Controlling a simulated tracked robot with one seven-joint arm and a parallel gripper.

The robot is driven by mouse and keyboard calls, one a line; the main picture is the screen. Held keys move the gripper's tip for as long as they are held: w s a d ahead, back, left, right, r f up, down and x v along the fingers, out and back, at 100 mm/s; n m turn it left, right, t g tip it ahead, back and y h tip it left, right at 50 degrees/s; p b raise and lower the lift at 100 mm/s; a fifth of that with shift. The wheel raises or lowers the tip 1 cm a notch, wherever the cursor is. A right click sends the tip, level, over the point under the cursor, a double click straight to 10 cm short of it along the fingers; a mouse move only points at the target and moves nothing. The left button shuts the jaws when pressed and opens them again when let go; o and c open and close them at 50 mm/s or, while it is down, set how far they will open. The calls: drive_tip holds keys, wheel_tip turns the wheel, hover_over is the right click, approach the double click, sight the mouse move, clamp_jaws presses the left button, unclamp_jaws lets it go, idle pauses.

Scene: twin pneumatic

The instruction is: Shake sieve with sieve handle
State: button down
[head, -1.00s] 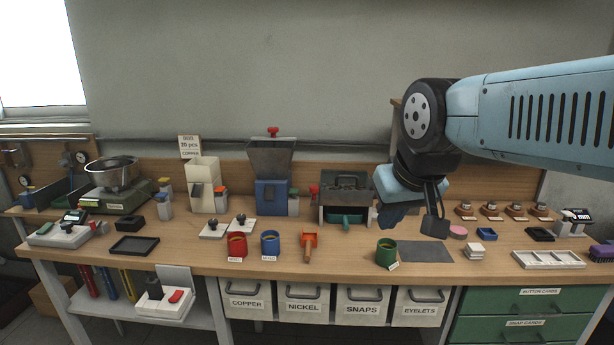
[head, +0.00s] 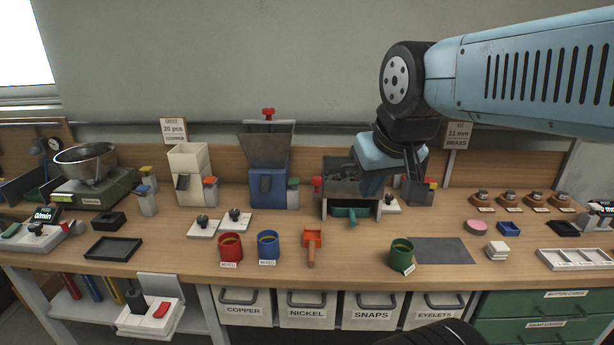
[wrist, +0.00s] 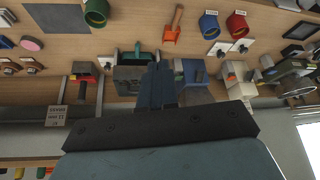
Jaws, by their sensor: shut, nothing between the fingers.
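The sieve is a grey box (head: 340,186) on a stand at the back of the bench, with loose dark bits visible in its top. A teal tray with a handle (head: 351,212) sits under it. A red knob (head: 317,184) at its left side looks like the sieve handle. In the wrist view the shut fingers (wrist: 158,72) point toward the bench beside the sieve (wrist: 130,78). I cannot tell whether they touch it.
A blue hopper (head: 267,185) stands left of the sieve. Red (head: 230,249), blue (head: 268,246) and green (head: 401,255) cups and an orange scoop (head: 312,243) stand in front. A grey mat (head: 441,251) lies to the right. Bare wood lies between the green cup and scoop.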

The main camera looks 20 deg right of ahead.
drive_tip(key=w+n, duration=0.1)
drive_tip(key=n, duration=0.1)
drive_tip(key=n+g+h, duration=0.2)
drive_tip(key=n, duration=2.7)
approach(313, 184)
wheel_tip(313, 184, down, 6)
drive_tip(key=s, duration=0.1)
drive_tip(key=shift+w+d+r, duration=0.2)
drive_tip(key=shift+w+d, duration=0.45)
drive_tip(key=shift+d, duration=0.05)
